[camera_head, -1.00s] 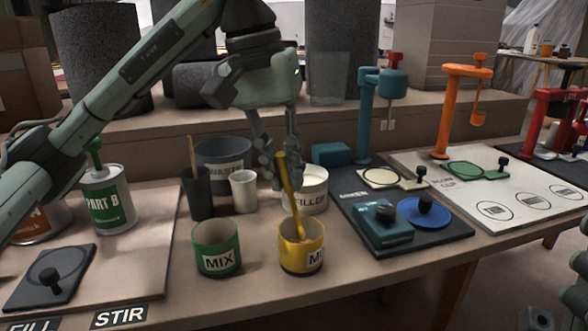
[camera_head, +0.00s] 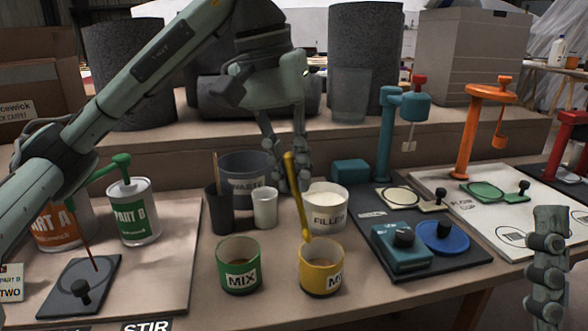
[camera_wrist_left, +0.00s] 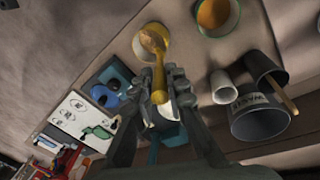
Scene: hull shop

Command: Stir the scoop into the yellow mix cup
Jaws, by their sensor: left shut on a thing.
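The yellow mix cup (camera_head: 321,281) stands upright on the bench, to the right of the green mix cup (camera_head: 239,278). My left gripper (camera_head: 290,183) is shut on the handle of the yellow scoop (camera_head: 297,205), behind and above the yellow cup. The scoop tilts, its bowl end low at the cup's rear left rim. In the left wrist view the scoop's bowl (camera_wrist_left: 153,41) overlaps the yellow cup's opening; whether it touches the cup or what it holds I cannot tell. My right gripper (camera_head: 546,280) is at the right edge, its opening unclear.
The white filler tub (camera_head: 328,214) stands just behind the yellow cup. A white cup (camera_head: 265,208), dark cup with a stick, and grey waste bucket (camera_head: 243,186) stand left of it. A dark mat with a blue disc (camera_head: 440,236) lies right. The bench front is clear.

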